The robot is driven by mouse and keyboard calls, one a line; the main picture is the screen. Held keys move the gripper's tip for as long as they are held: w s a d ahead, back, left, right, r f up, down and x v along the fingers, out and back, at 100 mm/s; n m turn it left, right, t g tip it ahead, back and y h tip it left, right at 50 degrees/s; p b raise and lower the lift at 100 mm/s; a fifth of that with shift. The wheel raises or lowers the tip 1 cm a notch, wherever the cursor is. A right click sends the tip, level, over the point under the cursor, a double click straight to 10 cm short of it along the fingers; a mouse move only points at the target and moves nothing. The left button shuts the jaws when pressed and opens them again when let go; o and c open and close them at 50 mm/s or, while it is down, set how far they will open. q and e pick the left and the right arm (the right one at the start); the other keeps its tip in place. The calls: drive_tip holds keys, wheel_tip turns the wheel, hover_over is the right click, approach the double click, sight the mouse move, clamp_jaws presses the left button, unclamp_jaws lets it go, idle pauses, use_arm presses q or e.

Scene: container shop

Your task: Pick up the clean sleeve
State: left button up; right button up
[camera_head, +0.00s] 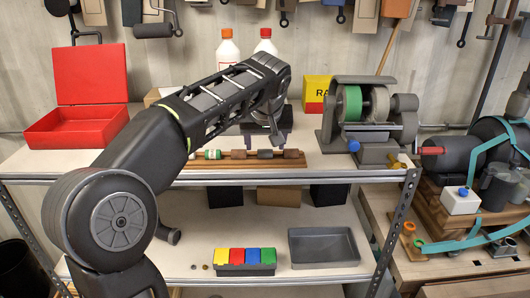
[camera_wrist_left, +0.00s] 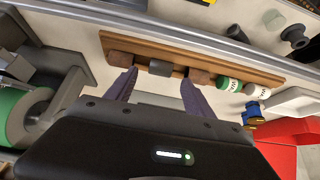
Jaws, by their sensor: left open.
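A wooden rack (camera_head: 245,174) lies along the front of the upper shelf. It holds a row of short cylinders. The dark grey sleeve (camera_head: 265,154), plain and even in colour, lies between two rusty brown sleeves (camera_head: 238,154) (camera_head: 291,153); I take it for the clean one. The grey sleeve also shows in the left wrist view (camera_wrist_left: 161,69). My left gripper (camera_wrist_left: 160,85) is open and empty, with its fingers pointing at the rack and the grey sleeve lying across the gap between them. Whether the fingertips touch anything cannot be told. My right gripper is not in view.
Green-and-white cylinders (camera_wrist_left: 230,84) sit at one end of the rack. A grinder-like machine with a green wheel (camera_head: 350,105) stands to the right, an open red box (camera_head: 85,125) to the left. White bottles (camera_head: 228,50) stand behind. The shelf's metal front edge (camera_head: 330,175) runs close by.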

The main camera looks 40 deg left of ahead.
sight(265, 150)
use_arm(q)
drive_tip(key=x, duration=0.3)
drive_tip(key=shift+w+a+f+p, duration=0.15)
drive_tip(key=shift+w+f+p, duration=0.05)
drive_tip(key=shift+p, duration=0.15)
drive_tip(key=shift+c, duration=0.4)
drive_tip(key=shift+r, duration=0.1)
clamp_jaws()
